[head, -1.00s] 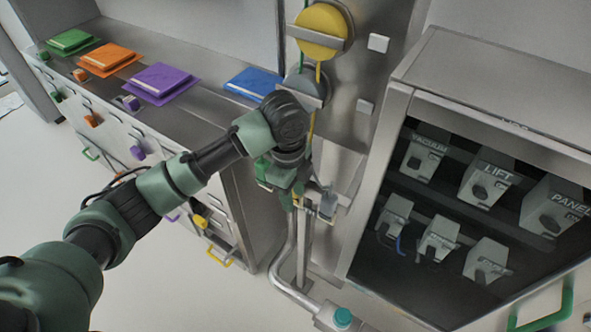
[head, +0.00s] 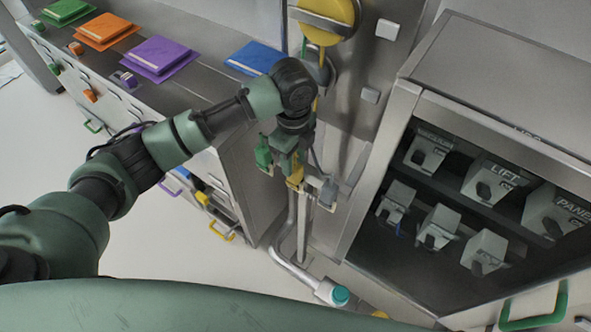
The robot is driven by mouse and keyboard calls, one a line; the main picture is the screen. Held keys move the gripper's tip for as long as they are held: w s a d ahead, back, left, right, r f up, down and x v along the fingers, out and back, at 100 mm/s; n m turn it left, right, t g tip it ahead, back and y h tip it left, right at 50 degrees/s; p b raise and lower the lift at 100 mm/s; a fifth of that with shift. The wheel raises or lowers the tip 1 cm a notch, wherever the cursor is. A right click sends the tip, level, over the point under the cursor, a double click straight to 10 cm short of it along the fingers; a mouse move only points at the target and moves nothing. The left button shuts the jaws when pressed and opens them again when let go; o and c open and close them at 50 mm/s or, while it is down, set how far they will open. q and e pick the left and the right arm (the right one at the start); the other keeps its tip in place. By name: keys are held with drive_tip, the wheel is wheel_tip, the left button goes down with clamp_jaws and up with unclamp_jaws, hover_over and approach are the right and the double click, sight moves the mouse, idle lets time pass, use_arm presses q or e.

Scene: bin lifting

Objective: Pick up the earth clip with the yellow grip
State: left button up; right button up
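The earth clip with the yellow grip (head: 295,177) hangs at the side of the grey column, between a green-gripped clip (head: 263,153) on its left and a grey-gripped one (head: 328,191) on its right. My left gripper (head: 287,163) points down right at the yellow clip, and its fingers overlap the clip's upper part in the picture. I cannot tell whether the fingers are around it, touching it or open. My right gripper is out of view.
A glass-fronted cabinet (head: 430,107) with labelled units stands at the right. A drawer bench (head: 205,95) with coloured folders stands at the left. A pipe with a teal end (head: 341,295) runs along the floor below the clips.

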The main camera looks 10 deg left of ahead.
sight(294, 167)
use_arm(q)
wheel_tip(294, 167, down, 2)
drive_tip(key=shift+s+f, duration=0.1)
drive_tip(key=shift+d+f+p, duration=0.1)
drive_tip(key=shift+f+p, duration=0.3)
drive_tip(key=shift+f, duration=0.2)
wheel_tip(294, 167, down, 4)
drive_tip(key=shift+d+r+p, duration=0.1)
drive_tip(key=shift+r+p, duration=0.1)
drive_tip(key=shift+p, duration=0.4)
drive_tip(key=shift+f, duration=0.5)
drive_tip(key=shift+w, duration=0.2)
clamp_jaws()
